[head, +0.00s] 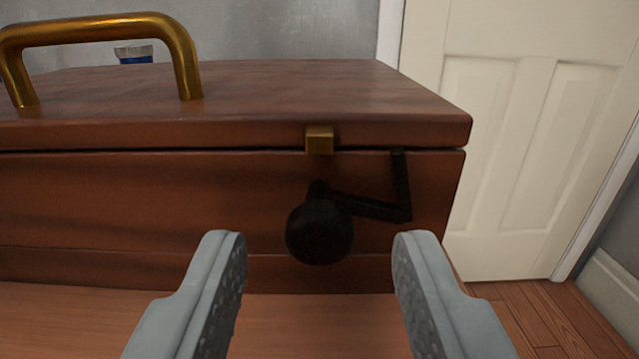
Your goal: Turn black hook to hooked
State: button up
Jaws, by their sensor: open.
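The black hook (372,207) is on the front of a brown wooden box (120,205). Its bent arm runs right from a round black knob (320,232), then turns up at the right, its tip near the lid seam. A small brass catch (319,140) sits on the lid's front edge, above the knob and left of the hook's tip. The hook's tip is apart from the catch. My gripper (318,250) is open, with one finger on each side of the knob in the picture. Whether the fingers reach the knob's depth is hard to tell. Nothing is between them but the knob's view.
A brass handle (105,28) arches over the lid at the left. A blue and white item (134,54) shows behind the box. A pale panelled door (530,150) and wooden floor (530,320) are at the right. The box stands on a wooden surface (50,305).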

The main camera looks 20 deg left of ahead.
jog(key=shift+x, duration=0.85)
grip_shut()
jog(key=n, duration=0.6)
jog(key=shift+n, duration=0.3)
jog(key=n, duration=0.6)
jog(key=shift+n, duration=0.3)
